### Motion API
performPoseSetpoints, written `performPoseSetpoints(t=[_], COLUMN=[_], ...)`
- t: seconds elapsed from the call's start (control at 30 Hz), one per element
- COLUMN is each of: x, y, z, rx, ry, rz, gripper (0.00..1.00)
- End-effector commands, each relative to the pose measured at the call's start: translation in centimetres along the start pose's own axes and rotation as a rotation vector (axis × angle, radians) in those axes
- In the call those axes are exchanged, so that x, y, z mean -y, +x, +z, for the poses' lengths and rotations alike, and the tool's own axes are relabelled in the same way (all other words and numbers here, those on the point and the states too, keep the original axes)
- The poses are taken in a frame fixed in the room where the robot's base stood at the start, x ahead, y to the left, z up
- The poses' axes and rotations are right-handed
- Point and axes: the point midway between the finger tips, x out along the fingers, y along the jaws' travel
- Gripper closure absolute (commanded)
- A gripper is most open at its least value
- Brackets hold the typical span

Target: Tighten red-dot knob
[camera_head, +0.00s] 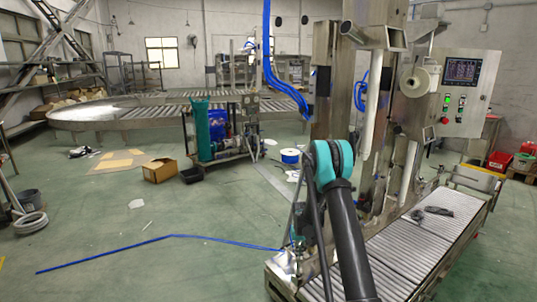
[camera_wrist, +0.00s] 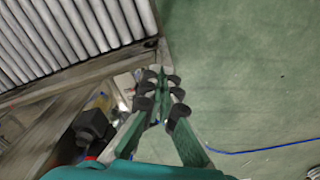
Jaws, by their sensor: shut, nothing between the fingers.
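No knob with a clear red dot can be made out in either view. A red round control (camera_head: 444,120) shows on the control panel (camera_head: 479,115) at the upper right of the head view, but it is too small to tell whether it is the knob. My gripper (camera_wrist: 161,78) is shut and empty in the wrist view, its fingertips beside the corner of the roller conveyor, above the green floor. In the head view I see my arm in front of the machine, and I cannot make out my gripper there.
The roller conveyor (camera_head: 400,243) runs along the right, and also fills the wrist view's upper left (camera_wrist: 70,30). A steel machine frame (camera_head: 380,110) stands over it. A blue hose (camera_head: 170,236) lies on the floor. A cardboard box (camera_head: 160,170) stands left, with open floor in front.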

Motion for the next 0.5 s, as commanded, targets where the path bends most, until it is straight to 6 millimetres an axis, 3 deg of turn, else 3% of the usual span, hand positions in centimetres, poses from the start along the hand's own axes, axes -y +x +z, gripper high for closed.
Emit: performPoseSetpoints(t=[0.5], x=[0.0], y=[-5.1], z=[0.1], rx=[0.001], ry=[0.000], rz=[0.000], gripper=[1.00])
